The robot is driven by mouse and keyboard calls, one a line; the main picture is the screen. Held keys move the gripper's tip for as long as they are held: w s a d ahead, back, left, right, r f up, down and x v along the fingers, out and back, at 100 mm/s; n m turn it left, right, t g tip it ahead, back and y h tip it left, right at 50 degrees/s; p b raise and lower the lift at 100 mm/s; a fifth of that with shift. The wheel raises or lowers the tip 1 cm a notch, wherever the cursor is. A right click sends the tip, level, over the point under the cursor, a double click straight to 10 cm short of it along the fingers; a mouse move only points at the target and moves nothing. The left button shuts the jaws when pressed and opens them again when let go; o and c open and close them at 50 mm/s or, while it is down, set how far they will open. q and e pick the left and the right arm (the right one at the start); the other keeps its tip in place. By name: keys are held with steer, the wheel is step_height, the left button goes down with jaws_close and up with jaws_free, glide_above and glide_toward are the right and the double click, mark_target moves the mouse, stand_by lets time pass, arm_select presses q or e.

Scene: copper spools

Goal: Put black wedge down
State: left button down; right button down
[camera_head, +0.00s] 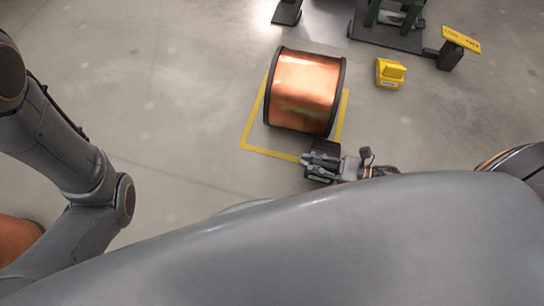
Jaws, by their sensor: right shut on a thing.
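A large copper spool (305,88) with black end flanges lies on its side on the floor, inside a yellow taped outline (250,122). My right gripper (318,164) is just below the spool, at the front edge of the outline. It is shut on the black wedge (326,147), a small dark piece between the gripper and the spool's near side. I cannot tell whether the wedge touches the floor or the spool. My left arm comes in at the left, but its gripper is out of view.
A yellow block (390,73) sits on the floor right of the spool. A black post with a yellow sign (460,40) and green machinery on a dark base (385,28) stand at the back right. Another copper-coloured object (15,238) shows at the lower left. Floor left of the spool is clear.

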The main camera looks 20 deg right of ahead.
steer(key=w+a+f+b, duration=0.1)
steer(key=w+a+b, duration=0.1)
steer(key=a, duration=0.1)
steer(key=w+a+f+b, duration=0.1)
steer(key=w+a+b, duration=0.1)
steer(key=a, duration=0.1)
steer(key=w+a+f+b, duration=0.1)
steer(key=w+a+b, duration=0.1)
steer(key=a, duration=0.1)
steer(key=shift+f, duration=0.3)
steer(key=shift+r, duration=0.15)
steer(key=c, duration=1.3)
jaws_free()
steer(key=shift+d+f, duration=0.1)
steer(key=shift+f, duration=0.1)
steer(key=shift+r, duration=0.1)
